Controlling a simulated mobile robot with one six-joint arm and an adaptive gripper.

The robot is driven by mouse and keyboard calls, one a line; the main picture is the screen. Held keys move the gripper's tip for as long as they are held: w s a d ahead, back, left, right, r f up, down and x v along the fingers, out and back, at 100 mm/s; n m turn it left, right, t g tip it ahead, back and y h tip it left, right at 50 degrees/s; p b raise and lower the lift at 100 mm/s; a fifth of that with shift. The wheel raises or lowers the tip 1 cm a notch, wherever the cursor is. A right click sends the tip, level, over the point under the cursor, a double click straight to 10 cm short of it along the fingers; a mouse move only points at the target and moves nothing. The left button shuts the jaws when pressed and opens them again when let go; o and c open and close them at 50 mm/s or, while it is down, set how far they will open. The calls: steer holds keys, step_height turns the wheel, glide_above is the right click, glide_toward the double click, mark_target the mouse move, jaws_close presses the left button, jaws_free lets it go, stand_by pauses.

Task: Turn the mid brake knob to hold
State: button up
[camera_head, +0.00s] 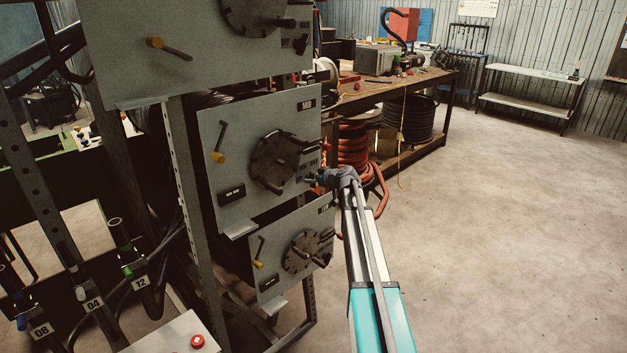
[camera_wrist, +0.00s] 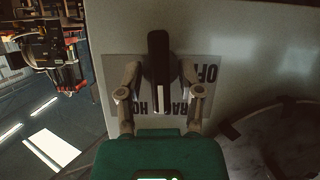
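The mid panel (camera_head: 230,130) is a grey plate with a round dark disc (camera_head: 273,162), between an upper and a lower panel. My gripper (camera_head: 318,180) is at the right edge of this panel, small and partly hidden by my arm. In the wrist view the brake knob (camera_wrist: 158,58) is a black bar with a white line at its lower end, which points down in the picture. My gripper (camera_wrist: 160,75) also shows there, open, with one finger on each side of the knob. A gap shows on both sides. The label plate (camera_wrist: 208,98) behind carries partly hidden lettering, including "OF".
The upper panel (camera_head: 130,60) and lower panel (camera_head: 268,278) carry similar discs and yellow-ended levers. A workbench (camera_head: 405,88) with red hose coils (camera_head: 352,145) stands behind to the right. The floor (camera_head: 500,220) at right is clear.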

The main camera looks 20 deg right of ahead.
jaws_close()
steer(key=shift+d+m, duration=0.1)
steer(key=shift+m, duration=0.2)
steer(key=shift+w+d+m+g+y, duration=0.1)
steer(key=shift+m+g+y, duration=0.2)
steer(key=shift+m+y, duration=0.55)
steer(key=shift+m+y+b, duration=0.55)
steer(key=shift+m+y, duration=0.1)
steer(key=shift+m, duration=0.4)
steer(key=shift+o, duration=1.5)
jaws_free()
